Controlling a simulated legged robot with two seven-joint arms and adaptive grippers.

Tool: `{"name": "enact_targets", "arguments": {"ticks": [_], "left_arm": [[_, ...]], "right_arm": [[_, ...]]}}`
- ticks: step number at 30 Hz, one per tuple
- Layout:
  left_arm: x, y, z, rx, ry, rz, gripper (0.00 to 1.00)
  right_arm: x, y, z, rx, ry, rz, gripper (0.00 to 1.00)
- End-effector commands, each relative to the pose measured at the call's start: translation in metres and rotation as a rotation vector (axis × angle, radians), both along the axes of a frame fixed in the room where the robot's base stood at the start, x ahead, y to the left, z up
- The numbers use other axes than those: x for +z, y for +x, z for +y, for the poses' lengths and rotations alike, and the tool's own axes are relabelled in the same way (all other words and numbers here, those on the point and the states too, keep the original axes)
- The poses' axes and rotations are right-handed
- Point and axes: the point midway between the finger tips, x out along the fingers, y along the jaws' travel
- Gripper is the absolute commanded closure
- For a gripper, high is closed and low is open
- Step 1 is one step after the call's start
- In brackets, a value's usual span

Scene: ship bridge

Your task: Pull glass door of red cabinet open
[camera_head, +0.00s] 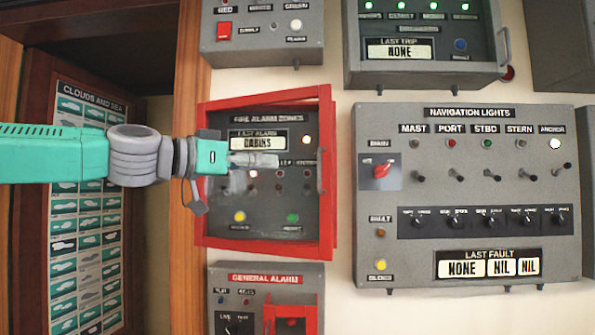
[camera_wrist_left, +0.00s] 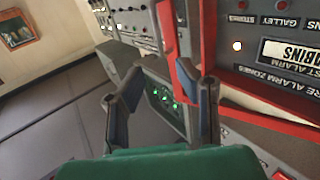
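The red cabinet (camera_head: 215,228) is on the wall in the head view, with a red-framed glass door and dark panel labelled FIRE ALARM ZONES. The door handle (camera_head: 320,172) is on its right side. The door looks slightly ajar at the right, but I cannot tell how far. My left gripper (camera_head: 255,162) is in front of the panel's middle, left of the handle; its fingers look hazy there. In the left wrist view its two fingers (camera_wrist_left: 163,105) are spread with a red frame edge (camera_wrist_left: 188,85) by the right-hand finger. Contact is unclear. My right gripper is not in view.
A NAVIGATION LIGHTS panel (camera_head: 465,190) is right of the cabinet. A GENERAL ALARM box (camera_head: 240,285) is below, and grey boxes (camera_head: 262,48) are above. A wooden-framed cloud chart (camera_head: 90,230) is at left.

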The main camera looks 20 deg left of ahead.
Motion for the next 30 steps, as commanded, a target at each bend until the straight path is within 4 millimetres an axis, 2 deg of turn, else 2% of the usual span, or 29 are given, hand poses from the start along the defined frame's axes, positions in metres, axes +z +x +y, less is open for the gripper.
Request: {"name": "enact_targets", "arguments": {"ticks": [4,8,21,30], "left_arm": [[0.009,-0.005,0.003,0.009,-0.002,-0.007,0.71],[0.009,0.006,-0.005,0.009,-0.001,-0.003,0.71],[0.010,0.075,-0.053,0.009,-0.003,-0.004,0.71],[0.010,0.103,-0.073,0.009,-0.005,-0.006,0.71]], "right_arm": [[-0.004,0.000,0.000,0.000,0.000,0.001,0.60],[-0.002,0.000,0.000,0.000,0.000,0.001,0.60],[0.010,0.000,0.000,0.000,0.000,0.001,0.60],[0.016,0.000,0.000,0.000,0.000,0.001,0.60]]}}
